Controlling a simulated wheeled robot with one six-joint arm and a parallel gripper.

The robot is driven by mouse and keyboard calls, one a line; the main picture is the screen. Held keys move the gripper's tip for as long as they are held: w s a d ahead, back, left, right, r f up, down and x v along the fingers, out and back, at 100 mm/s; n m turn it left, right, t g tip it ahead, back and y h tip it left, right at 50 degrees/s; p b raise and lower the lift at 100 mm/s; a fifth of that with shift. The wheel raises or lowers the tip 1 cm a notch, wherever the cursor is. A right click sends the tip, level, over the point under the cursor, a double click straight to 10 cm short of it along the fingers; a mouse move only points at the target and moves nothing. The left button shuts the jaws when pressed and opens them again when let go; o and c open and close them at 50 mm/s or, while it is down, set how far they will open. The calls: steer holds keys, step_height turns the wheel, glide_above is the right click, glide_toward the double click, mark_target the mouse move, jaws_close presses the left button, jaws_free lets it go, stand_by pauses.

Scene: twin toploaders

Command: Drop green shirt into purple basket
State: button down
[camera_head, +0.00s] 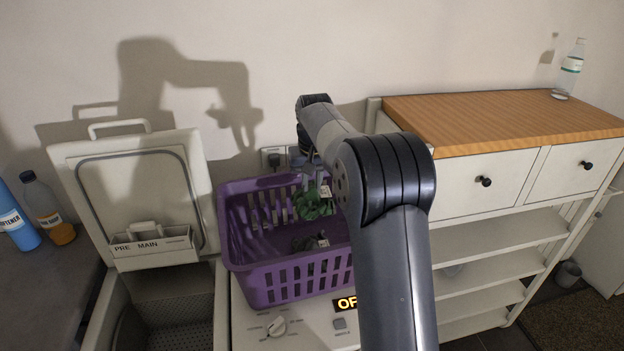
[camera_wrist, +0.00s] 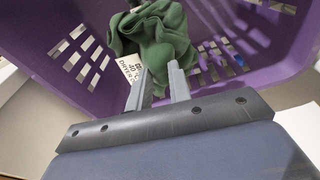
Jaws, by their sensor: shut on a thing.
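The purple basket (camera_head: 285,283) stands on top of the right washing machine against the wall, and its slotted wall fills the back of the wrist view (camera_wrist: 90,115). My gripper (camera_head: 314,180) is over the basket's opening, and its two fingers (camera_wrist: 160,82) are shut on the green shirt (camera_wrist: 155,38). The bunched shirt hangs from the fingertips inside or just above the basket (camera_head: 314,204), with a white care tag beside it in the wrist view. A dark green cloth patch with a pale tag (camera_head: 310,242) lies lower in the basket. Whether it is a separate garment I cannot tell.
The left machine's lid (camera_head: 135,195) stands open over its drum. A blue bottle (camera_head: 15,220) and an orange-filled bottle (camera_head: 48,212) stand at far left. A white cabinet (camera_head: 500,185) with a wooden top is on the right, bearing a clear bottle (camera_head: 569,72).

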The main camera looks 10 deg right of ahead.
mark_target(312, 186)
steer(key=c, duration=1.2)
jaws_free()
step_height(312, 186, up, 11)
steer(key=s+b, duration=0.1)
steer(key=shift+s+f, duration=0.15)
steer(key=shift+s, duration=0.15)
steer(key=shift+f, duration=0.1)
steer(key=f, duration=0.3)
steer(key=w+f, duration=0.1)
steer(key=f, duration=0.2)
steer(key=f+p, duration=0.1)
steer(key=f, duration=0.3)
steer(key=shift+w, duration=0.3)
steer(key=shift+r, duration=2.5)
steer(key=shift+f, duration=0.15)
